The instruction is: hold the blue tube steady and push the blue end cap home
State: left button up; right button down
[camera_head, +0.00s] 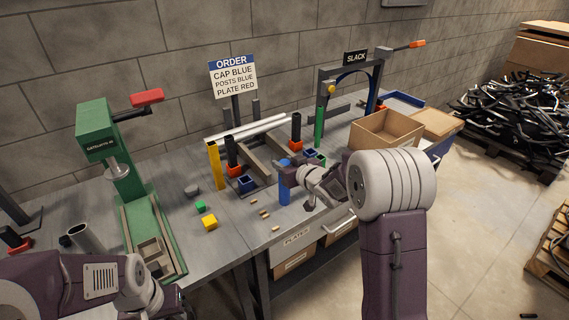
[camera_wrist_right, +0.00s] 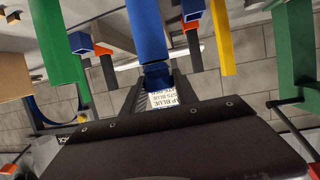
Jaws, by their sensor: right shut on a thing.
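The blue tube (camera_head: 284,191) stands upright near the front of the bench, right of centre. My right gripper (camera_head: 289,172) is at its upper part. In the right wrist view, which is upside down, the blue tube (camera_wrist_right: 148,35) comes in from the top. A darker blue piece, seemingly the blue end cap (camera_wrist_right: 157,75), sits at its end between the fingers of my right gripper (camera_wrist_right: 156,88). The gripper is shut on it; I cannot tell how far it is seated. My left arm is at the lower left, with its fingers out of view.
Yellow (camera_head: 214,166) and green (camera_head: 319,127) posts and black posts with orange bases stand behind. A dark blue square piece (camera_head: 246,184) lies left of the tube. A green press (camera_head: 112,150) stands left; a cardboard box (camera_head: 386,133) is at right. Small loose parts lie in front.

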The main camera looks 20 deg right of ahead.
jog(key=shift+f+b, duration=0.35)
jog(key=shift+f, duration=0.15)
jog(key=c, duration=0.9)
grip_release()
jog(key=shift+r, duration=0.1)
jog(key=shift+s, duration=0.1)
jog(key=p+v, duration=0.1)
jog(key=v, duration=0.8)
